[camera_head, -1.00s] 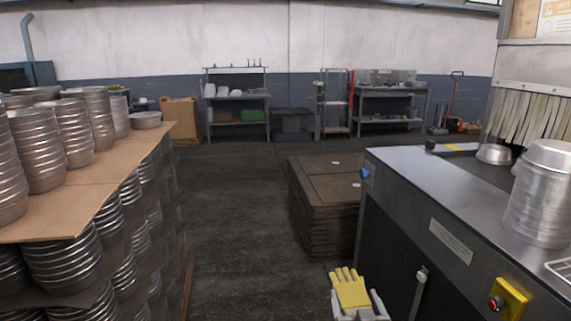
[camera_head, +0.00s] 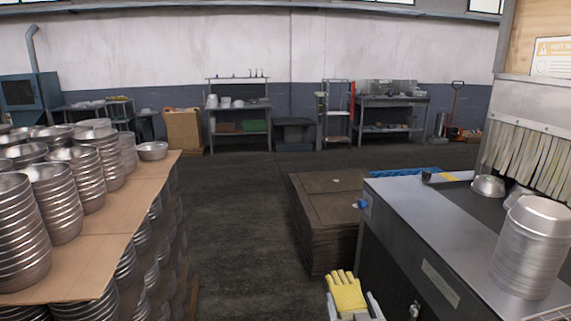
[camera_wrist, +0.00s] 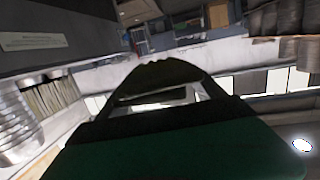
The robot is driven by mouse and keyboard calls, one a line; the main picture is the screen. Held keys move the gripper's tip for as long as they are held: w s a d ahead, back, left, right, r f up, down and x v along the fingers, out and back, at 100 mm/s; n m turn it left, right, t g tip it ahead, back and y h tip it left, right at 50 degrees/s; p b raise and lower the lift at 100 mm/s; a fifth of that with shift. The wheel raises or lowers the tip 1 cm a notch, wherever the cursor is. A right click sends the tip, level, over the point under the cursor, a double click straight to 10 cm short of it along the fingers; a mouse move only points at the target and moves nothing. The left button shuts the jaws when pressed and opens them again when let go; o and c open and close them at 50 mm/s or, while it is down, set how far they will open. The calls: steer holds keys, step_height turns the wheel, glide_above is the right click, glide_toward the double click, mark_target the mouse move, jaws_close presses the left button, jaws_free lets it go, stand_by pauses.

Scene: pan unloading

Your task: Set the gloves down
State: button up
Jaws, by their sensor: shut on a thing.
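The yellow gloves (camera_head: 346,292) show at the bottom of the head view, held up in my gripper (camera_head: 352,312). The gripper's pale fingers stand on either side of the gloves' lower part, and its jaws are shut on them. The gloves are beside the left side of the metal counter (camera_head: 425,212), in front of the stack of brown sheets. In the wrist view a large dark shape with a green lower part (camera_wrist: 180,150) fills the middle; I cannot tell for sure which part of the gloves or gripper it is.
A pallet with stacked metal pans (camera_head: 55,200) on cardboard layers (camera_head: 120,215) stands at left. The stack of brown sheets (camera_head: 322,185) is ahead, with a blue item (camera_head: 405,171) behind the counter's edge. A pan stack (camera_head: 530,250) stands on the counter. The floor aisle (camera_head: 235,210) is clear.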

steer(key=s+f, duration=0.2)
steer(key=f, duration=0.1)
steer(key=shift+s+f, duration=0.15)
steer(key=shift+f, duration=0.15)
steer(key=r, duration=0.2)
steer(key=s+r, duration=0.1)
steer(key=r, duration=0.2)
steer(key=shift+s+r, duration=0.3)
steer(key=shift+s, duration=0.1)
steer(key=shift+r, duration=0.3)
